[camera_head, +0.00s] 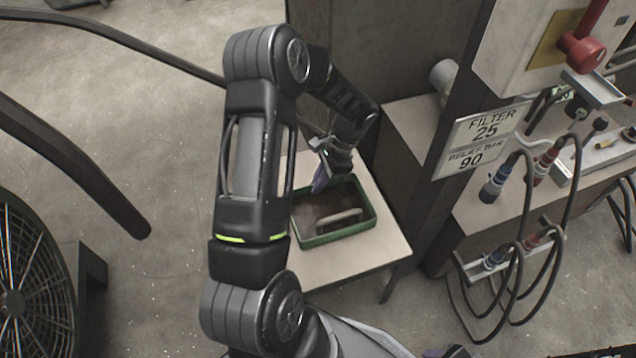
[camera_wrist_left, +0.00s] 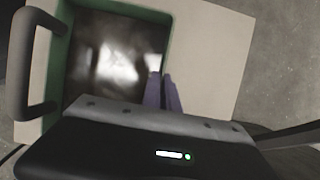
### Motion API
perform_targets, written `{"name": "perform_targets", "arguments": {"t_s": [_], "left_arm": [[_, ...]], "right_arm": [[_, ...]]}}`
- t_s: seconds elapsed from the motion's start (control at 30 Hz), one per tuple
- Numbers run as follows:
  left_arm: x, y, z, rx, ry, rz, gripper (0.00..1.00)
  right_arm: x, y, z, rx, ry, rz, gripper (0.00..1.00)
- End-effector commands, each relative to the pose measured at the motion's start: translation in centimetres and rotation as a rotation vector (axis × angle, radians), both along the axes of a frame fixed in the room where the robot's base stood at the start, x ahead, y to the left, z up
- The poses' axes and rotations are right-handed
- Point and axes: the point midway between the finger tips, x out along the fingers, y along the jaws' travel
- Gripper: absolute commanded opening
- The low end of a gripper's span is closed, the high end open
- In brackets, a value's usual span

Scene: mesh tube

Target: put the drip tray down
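The drip tray (camera_head: 357,230) is a green rectangular pan with a dark, shiny inside and a grey handle. In the head view it is level on or just over the pale table; I cannot tell if there is a gap beneath. In the left wrist view, the tray (camera_wrist_left: 62,52) fills the upper left, its handle at the far left. My left gripper (camera_head: 321,180) is at the tray's back left rim. Its purple fingers (camera_wrist_left: 164,92) are close together with the rim between them. Part of my right gripper (camera_head: 447,352) shows at the bottom edge of the head view.
The small pale table (camera_head: 375,258) has bare top in front of the tray. A dark post stands behind it. To the right is a bench with hoses, couplings and a sign (camera_head: 480,140). A black fan (camera_head: 30,275) stands at the left.

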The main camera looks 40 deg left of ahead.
Motion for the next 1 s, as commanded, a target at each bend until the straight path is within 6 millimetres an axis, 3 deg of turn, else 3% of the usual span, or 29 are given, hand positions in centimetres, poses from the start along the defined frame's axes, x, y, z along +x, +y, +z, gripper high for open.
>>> {"name": "perform_targets", "arguments": {"t_s": [0.17, 0.47, 0.77, 1.0], "left_arm": [[0.0, 0.0, -0.3, 0.000, 0.001, 0.000, 0.00], [0.0, 0.0, -0.3, 0.000, 0.001, 0.000, 0.25], [0.0, 0.0, 0.0, 0.000, 0.000, 0.000, 0.25], [0.8, -0.4, 2.4, 0.001, -0.003, -0.001, 0.25]], "right_arm": [[0.0, 0.0, -0.2, 0.000, -0.001, 0.000, 0.40], [0.0, 0.0, -0.1, 0.000, -0.001, 0.000, 0.40], [0.0, 0.0, 0.0, 0.000, 0.000, 0.000, 0.40], [-0.2, 0.2, 0.9, 0.003, 0.003, 0.005, 0.40]]}}
